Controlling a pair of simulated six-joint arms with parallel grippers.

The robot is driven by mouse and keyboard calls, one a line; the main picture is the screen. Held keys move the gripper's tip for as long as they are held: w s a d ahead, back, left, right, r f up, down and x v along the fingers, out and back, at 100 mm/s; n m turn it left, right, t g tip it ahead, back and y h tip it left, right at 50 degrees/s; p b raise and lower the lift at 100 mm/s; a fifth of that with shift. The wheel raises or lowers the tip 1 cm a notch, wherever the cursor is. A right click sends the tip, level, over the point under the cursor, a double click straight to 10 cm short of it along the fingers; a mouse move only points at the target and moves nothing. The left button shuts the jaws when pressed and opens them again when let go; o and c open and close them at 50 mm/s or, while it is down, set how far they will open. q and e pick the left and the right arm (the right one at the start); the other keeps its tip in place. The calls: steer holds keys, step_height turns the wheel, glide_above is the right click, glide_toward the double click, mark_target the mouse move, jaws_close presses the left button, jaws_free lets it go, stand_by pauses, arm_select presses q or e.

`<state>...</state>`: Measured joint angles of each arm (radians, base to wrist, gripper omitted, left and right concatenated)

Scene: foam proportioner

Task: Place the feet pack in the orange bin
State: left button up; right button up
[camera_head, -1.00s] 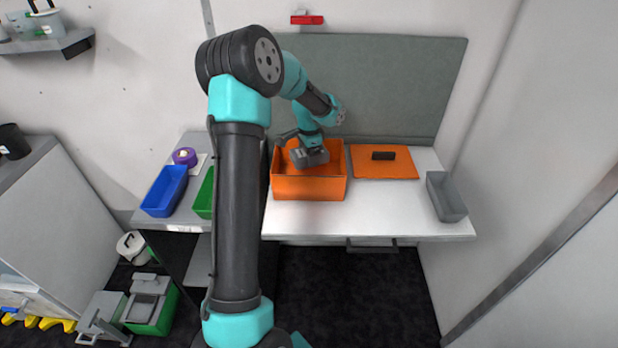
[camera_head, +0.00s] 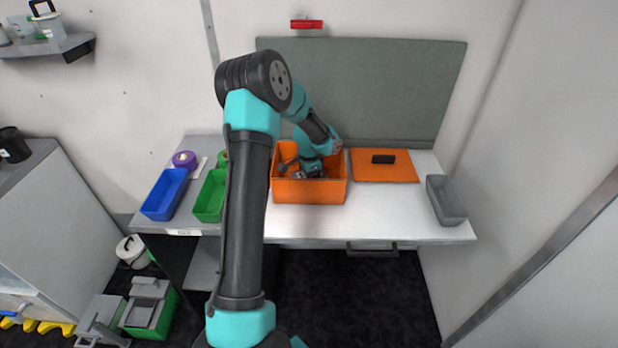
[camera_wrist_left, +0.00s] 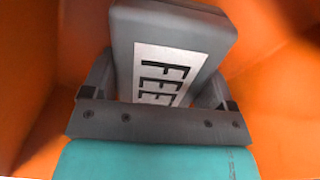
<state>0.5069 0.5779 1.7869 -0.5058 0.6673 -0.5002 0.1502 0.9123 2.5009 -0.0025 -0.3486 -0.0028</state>
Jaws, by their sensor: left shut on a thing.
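The orange bin (camera_head: 309,191) stands on the white bench, and my left arm reaches down into it. In the left wrist view, my left gripper (camera_wrist_left: 156,98) is shut on the feet pack (camera_wrist_left: 178,38), a grey block with a white label of which the letters "FEE" show. Orange bin walls (camera_wrist_left: 275,105) surround the pack in that view. Whether the pack touches the bin floor cannot be told. In the head view, the bin's front wall hides the lower part of the gripper, and the pack cannot be made out clearly. My right gripper is not in view.
An orange lid (camera_head: 384,166) with a black handle lies right of the bin. A grey tray (camera_head: 446,200) stands at the right end. A blue tray (camera_head: 164,194) and a green tray (camera_head: 211,196) stand at the left. The bench front between bin and grey tray is clear.

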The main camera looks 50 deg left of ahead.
arm_select(q)
steer(key=shift+f, duration=0.3)
steer(key=o, duration=0.9)
step_height(320, 180, up, 12)
steer(key=shift+r, duration=0.2)
stand_by(0.5)
